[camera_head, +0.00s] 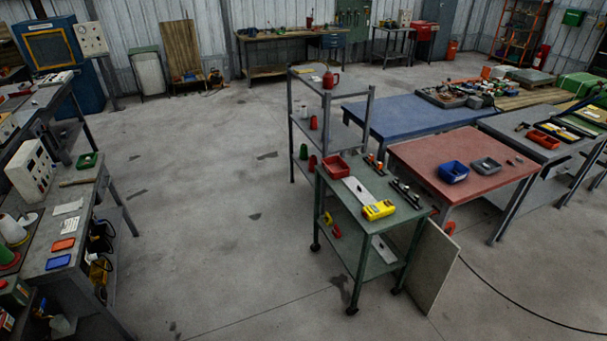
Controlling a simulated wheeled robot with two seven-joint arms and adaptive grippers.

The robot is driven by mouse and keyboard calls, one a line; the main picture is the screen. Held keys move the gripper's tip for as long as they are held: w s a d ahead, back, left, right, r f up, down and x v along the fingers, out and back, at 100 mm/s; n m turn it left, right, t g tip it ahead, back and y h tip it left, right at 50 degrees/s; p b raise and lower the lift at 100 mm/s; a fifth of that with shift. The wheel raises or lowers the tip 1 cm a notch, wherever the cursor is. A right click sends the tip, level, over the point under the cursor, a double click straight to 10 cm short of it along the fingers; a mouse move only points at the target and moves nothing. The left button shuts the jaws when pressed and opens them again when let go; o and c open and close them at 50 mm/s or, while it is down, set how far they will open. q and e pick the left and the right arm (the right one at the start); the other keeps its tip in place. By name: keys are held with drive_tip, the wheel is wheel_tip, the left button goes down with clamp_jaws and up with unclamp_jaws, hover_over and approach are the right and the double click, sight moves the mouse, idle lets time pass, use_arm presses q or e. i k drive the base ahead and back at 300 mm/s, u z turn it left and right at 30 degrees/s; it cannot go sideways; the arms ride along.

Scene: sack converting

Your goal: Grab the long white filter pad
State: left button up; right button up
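A long, flat, whitish strip (357,190) lies on the top of the green wheeled cart (345,222), between a red bin (336,167) and a yellow device (378,210). It looks like the long white filter pad, but it is too small to be sure. Another pale strip (383,249) lies on the cart's lower shelf. A small white sheet (68,207) lies on the left bench. Neither of my grippers is in view.
A red-topped table (420,155) stands behind the cart, and a grey shelf rack (293,120) stands behind its left side. A grey panel (432,268) leans at the cart's right. A black cable (530,311) crosses the floor. The middle floor (220,215) is clear.

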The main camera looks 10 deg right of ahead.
sight(362, 195)
drive_tip(key=u, duration=0.1)
drive_tip(key=i, duration=1.95)
drive_tip(key=z, duration=0.45)
